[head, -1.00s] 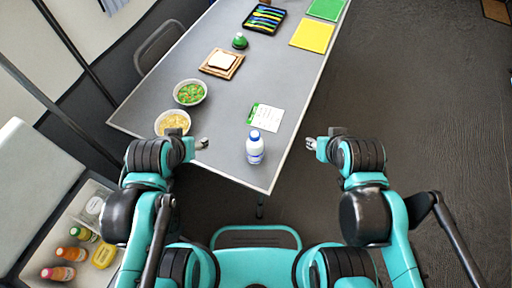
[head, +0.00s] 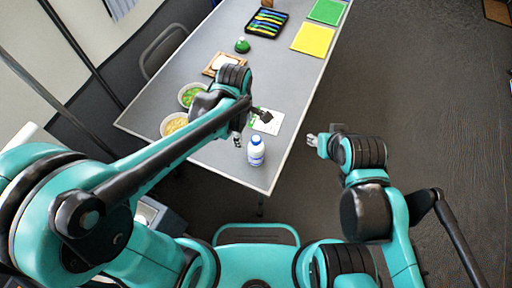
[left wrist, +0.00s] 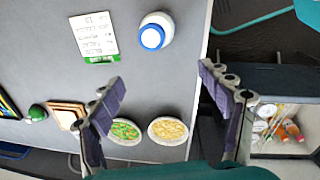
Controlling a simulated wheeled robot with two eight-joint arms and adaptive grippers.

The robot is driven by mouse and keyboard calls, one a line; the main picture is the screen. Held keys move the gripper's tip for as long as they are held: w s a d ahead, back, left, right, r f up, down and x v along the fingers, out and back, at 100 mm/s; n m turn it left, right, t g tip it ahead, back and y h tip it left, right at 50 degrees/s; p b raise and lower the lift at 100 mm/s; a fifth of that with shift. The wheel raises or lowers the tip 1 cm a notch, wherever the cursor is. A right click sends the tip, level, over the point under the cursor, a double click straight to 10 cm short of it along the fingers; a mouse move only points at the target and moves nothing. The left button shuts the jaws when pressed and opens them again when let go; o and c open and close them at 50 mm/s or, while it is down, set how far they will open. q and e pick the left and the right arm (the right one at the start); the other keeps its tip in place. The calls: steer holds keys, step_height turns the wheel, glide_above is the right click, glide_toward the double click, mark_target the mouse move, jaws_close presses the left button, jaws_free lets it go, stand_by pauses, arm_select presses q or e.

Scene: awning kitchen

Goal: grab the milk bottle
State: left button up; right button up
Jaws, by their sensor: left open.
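The milk bottle (head: 256,152) is white with a blue cap and blue label. It stands upright near the table's near end in the head view. In the left wrist view the bottle (left wrist: 153,34) shows from above, beyond the fingertips and roughly between their lines. My left gripper (head: 250,126) reaches over the table just behind the bottle, open and empty, apart from it. Its two spread fingers show in the left wrist view (left wrist: 162,80). My right gripper (head: 311,140) is off the table's right edge, clear of the bottle; its jaw opening is unclear.
A green-and-white clipboard (left wrist: 92,36) lies beside the bottle. A green vegetable bowl (left wrist: 124,131) and a yellow food bowl (left wrist: 167,130) stand on the table (head: 210,155). A bread board, a green-topped item, a dark tray (head: 264,22) and colored mats are farther back.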

mark_target(255, 138)
arm_select(q)
steer(key=d+n, duration=0.1)
steer(key=d+f+n, duration=0.1)
steer(key=d+f+n+g, duration=0.1)
steer(key=shift+w+d+f+p, duration=0.2)
steer(key=shift+w+f+p, duration=0.05)
steer(key=shift+w+p, duration=0.05)
step_height(255, 138, down, 3)
steer(key=shift+r+b, duration=0.1)
steer(key=shift+b, duration=0.45)
steer(key=f, duration=0.1)
steer(key=f+b, duration=0.1)
steer(key=f, duration=0.1)
steer(key=f+b, duration=0.1)
steer(key=f, duration=0.1)
steer(key=shift+s+d+f, duration=0.1)
steer(key=shift+d+f, duration=0.05)
steer(key=shift+d, duration=0.1)
steer(key=shift+c, duration=0.3)
jaws_close()
